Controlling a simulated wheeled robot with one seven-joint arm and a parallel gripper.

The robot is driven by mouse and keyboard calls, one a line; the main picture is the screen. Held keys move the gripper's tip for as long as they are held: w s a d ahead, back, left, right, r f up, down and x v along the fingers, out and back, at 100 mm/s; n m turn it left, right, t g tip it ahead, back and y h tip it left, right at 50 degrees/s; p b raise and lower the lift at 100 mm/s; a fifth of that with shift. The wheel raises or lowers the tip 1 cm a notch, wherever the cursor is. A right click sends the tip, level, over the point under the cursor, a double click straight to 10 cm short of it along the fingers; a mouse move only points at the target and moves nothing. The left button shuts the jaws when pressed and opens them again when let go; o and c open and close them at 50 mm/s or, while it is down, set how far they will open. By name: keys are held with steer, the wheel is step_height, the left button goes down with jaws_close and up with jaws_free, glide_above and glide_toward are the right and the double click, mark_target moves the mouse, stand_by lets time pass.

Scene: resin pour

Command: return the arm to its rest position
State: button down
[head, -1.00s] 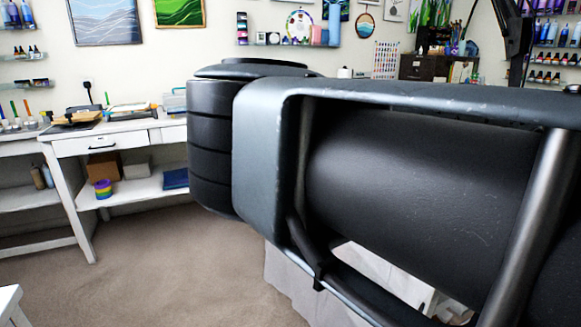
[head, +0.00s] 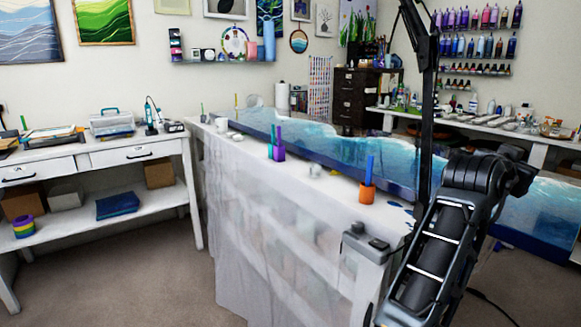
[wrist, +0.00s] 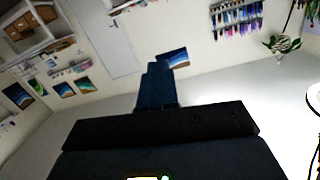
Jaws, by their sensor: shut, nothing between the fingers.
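My arm (head: 440,250) shows at the right of the head view, folded at a dark joint beside the draped table; I cannot make out my gripper there. In the wrist view my gripper (wrist: 156,78) appears as dark blue-black fingers, shut and empty. That view is tilted and shows walls, shelves and pale floor beyond the fingers, with nothing touching them.
A long table with a translucent white cover (head: 280,230) bears a blue wave-patterned resin slab (head: 330,150), an orange cup (head: 367,193) and a purple cup (head: 279,152). A black upright stand (head: 427,110) rises near my arm. Carpet (head: 150,285) is clear at left.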

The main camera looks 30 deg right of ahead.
steer(key=w+a+n+t+h, duration=0.1)
steer(key=w+a+n+t, duration=0.4)
steer(key=a+n+t, duration=0.45)
steer(key=s+a+f+n+t+y, duration=0.2)
steer(key=a+f+n+t+y, duration=0.6)
steer(key=a+f+n+y, duration=0.35)
steer(key=s+a+f+n+y, duration=0.1)
steer(key=s+a+f+y, duration=0.1)
steer(key=s+a+f, duration=0.4)
steer(key=s+a+f+y, duration=0.25)
steer(key=s+a, duration=0.25)
steer(key=a, duration=0.3)
steer(key=s+a+m+g+y, duration=0.1)
steer(key=s+a+m+g, duration=0.1)
steer(key=s+a, duration=0.7)
steer(key=s+f, duration=0.1)
steer(key=s, duration=0.3)
steer(key=shift+a+g+y+p, duration=0.15)
steer(key=shift+g+y+p, duration=0.15)
steer(key=shift+g+y, duration=0.1)
steer(key=c, duration=1.8)
jaws_free()
steer(key=shift+c, duration=0.2)
